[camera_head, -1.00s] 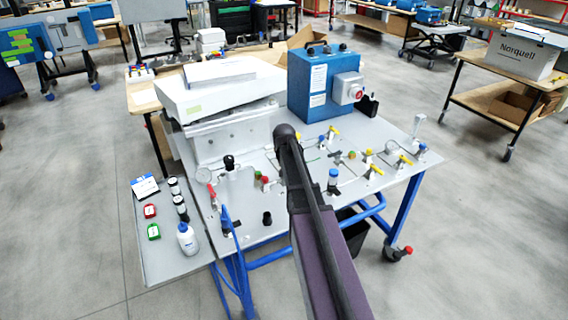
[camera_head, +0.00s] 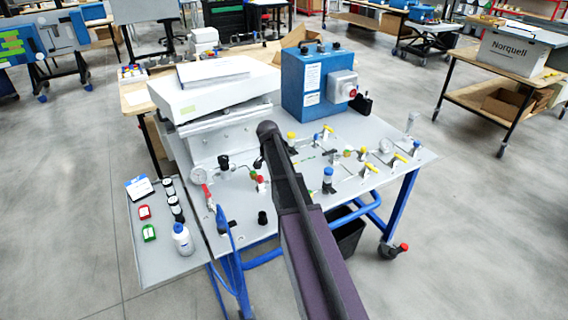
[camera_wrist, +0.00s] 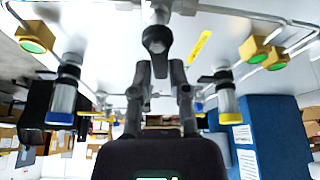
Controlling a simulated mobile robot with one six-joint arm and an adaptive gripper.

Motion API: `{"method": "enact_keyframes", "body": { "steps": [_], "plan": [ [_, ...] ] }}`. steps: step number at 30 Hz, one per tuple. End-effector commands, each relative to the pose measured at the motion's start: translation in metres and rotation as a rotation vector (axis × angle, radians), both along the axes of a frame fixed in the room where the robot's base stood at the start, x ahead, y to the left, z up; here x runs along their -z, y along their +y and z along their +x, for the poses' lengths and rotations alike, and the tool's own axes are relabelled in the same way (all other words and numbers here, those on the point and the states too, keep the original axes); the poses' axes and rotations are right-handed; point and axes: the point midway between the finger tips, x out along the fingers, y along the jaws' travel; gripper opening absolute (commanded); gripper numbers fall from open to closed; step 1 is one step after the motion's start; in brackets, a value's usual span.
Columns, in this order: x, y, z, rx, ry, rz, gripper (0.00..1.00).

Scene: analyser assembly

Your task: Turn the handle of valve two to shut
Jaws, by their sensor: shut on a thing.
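In the wrist view my gripper (camera_wrist: 160,72) has its two dark fingers closed in around a dark handle with a rounded end (camera_wrist: 157,40), in front of a pale panel with pipes. Most of the handle between the fingers is hidden. I cannot read which valve this is. In the head view my arm covers the fingertips and the handle. Several valves with yellow levers stand on the bench panel right of my arm, one lever (camera_head: 399,158) near the right edge. A red lever (camera_head: 208,192) stands on the left part.
The wrist view shows a yellow label (camera_wrist: 200,46) and metal cylinders left (camera_wrist: 62,103) and right (camera_wrist: 228,103) of my fingers. In the head view a blue box (camera_head: 302,82) stands at the bench's back. A white bottle (camera_head: 182,240) stands on the left shelf.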

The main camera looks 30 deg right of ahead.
Motion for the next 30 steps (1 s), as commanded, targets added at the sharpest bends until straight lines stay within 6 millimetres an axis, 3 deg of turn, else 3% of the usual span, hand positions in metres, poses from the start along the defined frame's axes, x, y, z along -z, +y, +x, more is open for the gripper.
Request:
{"method": "enact_keyframes", "body": {
  "steps": [9, 24, 25, 27, 28, 30],
  "plan": [
    [0.0004, -0.0002, -0.0044, 0.149, 0.001, 0.003, 0.0],
    [0.0005, -0.0001, -0.0055, 0.173, 0.001, 0.004, 0.0],
    [0.0005, -0.0002, -0.0056, 0.173, 0.001, 0.004, 0.28],
    [0.0006, -0.0003, -0.0055, 0.173, 0.001, 0.004, 0.49],
    [0.0004, -0.0003, -0.0054, 0.173, 0.001, 0.004, 0.57],
    [0.0004, -0.0005, -0.0052, 0.172, 0.0, 0.003, 0.57]
  ]
}}
